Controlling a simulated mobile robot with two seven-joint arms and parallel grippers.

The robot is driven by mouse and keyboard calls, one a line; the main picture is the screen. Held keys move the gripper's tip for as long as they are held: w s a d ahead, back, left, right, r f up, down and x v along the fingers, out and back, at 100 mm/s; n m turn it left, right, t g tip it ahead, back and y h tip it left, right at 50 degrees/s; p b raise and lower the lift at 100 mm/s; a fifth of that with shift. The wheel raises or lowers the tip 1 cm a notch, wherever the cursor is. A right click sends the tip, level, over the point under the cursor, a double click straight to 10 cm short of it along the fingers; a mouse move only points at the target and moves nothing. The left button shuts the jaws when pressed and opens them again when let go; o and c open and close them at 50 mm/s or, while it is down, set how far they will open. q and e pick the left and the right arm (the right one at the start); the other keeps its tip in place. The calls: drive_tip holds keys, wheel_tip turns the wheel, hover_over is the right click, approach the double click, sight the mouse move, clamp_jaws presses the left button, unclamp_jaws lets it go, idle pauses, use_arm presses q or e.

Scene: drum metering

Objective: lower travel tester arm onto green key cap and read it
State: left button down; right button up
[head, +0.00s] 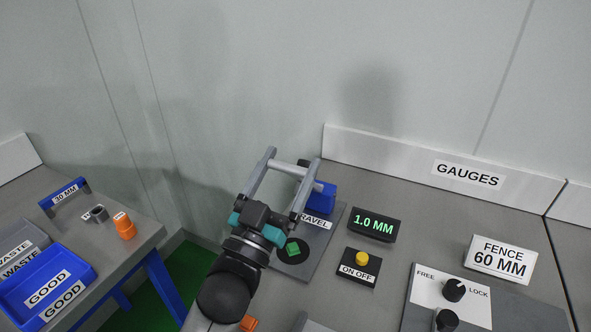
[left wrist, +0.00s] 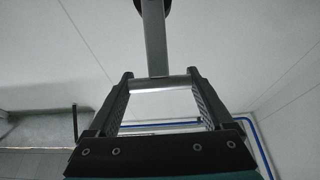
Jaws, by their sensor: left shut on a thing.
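The travel tester (head: 316,244) is a grey plate with a blue block (head: 321,198) at its back; its label is partly covered and reads "RAVEL". A green key cap (head: 293,248) lies on a dark round pad on the plate. My left gripper (head: 294,158) is above the tester, its long fingers pointing up and away, shut on a pale bar of the tester arm (head: 290,169). In the left wrist view the bar (left wrist: 160,84) spans the fingers, and a grey rod (left wrist: 153,38) rises from it. The tester arm stands raised, apart from the key cap. My right gripper is out of view.
A display (head: 373,225) reads 1.0 MM, beside a yellow ON OFF button (head: 361,258).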

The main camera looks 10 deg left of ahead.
use_arm(q)
drive_tip(key=shift+s+a+f+t+b, duration=0.25)
drive_tip(key=shift+s+f+t+b, duration=0.35)
drive_tip(key=shift+f, duration=0.3)
drive_tip(key=shift+s+a+f+b, duration=0.1)
drive_tip(key=shift+s+f+b, duration=0.3)
drive_tip(key=shift+f+b, duration=0.05)
drive_tip(key=shift+s+a+f, duration=0.1)
drive_tip(key=shift+s+f, duration=0.25)
drive_tip(key=shift+f, duration=0.05)
drive_tip(key=shift+s+f, duration=0.1)
drive_tip(key=shift+f, duration=0.05)
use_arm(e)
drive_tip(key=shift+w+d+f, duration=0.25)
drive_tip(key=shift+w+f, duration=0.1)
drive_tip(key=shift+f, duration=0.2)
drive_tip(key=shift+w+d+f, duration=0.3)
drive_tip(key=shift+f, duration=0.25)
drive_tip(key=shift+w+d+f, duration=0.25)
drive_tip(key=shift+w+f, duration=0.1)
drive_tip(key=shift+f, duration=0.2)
